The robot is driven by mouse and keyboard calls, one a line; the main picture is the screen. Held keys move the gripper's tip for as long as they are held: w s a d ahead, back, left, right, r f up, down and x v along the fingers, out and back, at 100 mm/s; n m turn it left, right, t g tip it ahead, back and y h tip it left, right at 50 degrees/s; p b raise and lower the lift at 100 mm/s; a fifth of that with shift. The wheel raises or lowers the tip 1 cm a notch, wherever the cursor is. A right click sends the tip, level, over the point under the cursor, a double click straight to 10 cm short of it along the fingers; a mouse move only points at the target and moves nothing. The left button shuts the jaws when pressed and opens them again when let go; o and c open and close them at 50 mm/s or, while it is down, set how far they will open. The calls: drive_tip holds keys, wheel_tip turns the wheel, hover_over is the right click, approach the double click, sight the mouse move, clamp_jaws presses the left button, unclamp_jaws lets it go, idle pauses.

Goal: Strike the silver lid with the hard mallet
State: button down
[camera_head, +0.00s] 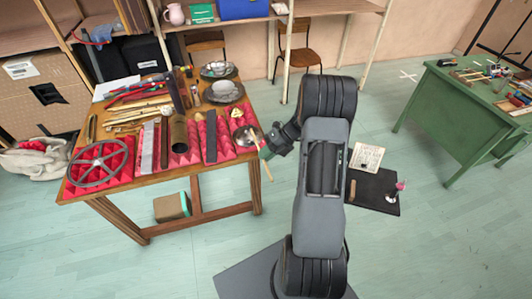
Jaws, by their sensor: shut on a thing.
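My gripper (264,151) is at the right edge of the wooden table, shut on a stick that I take to be the hard mallet (267,171). Its pale wooden handle slants down below the gripper, past the table edge. The upper end lies over or beside a round, shiny silver disc, which looks like the silver lid (242,138). The lid rests on red foam at the table's right front corner. The mallet's head is too small to make out, and I cannot tell whether it touches the lid. My gripper's jaws are partly hidden.
The table (150,178) also holds a spoked wheel (98,145), a dark tube (179,134), flat bars, sticks and metal bowls (224,88) at the back. A green bench (452,105) with tools stands far right.

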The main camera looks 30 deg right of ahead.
drive_tip(key=shift+f, duration=0.1)
idle(0.4)
drive_tip(key=w+f+m+g, duration=0.1)
drive_tip(key=w+f, duration=0.2)
drive_tip(key=f, duration=0.2)
wheel_tip(320, 180, up, 6)
drive_tip(key=s+p, duration=0.1)
drive_tip(key=p, duration=0.5)
drive_tip(key=shift+s, duration=0.2)
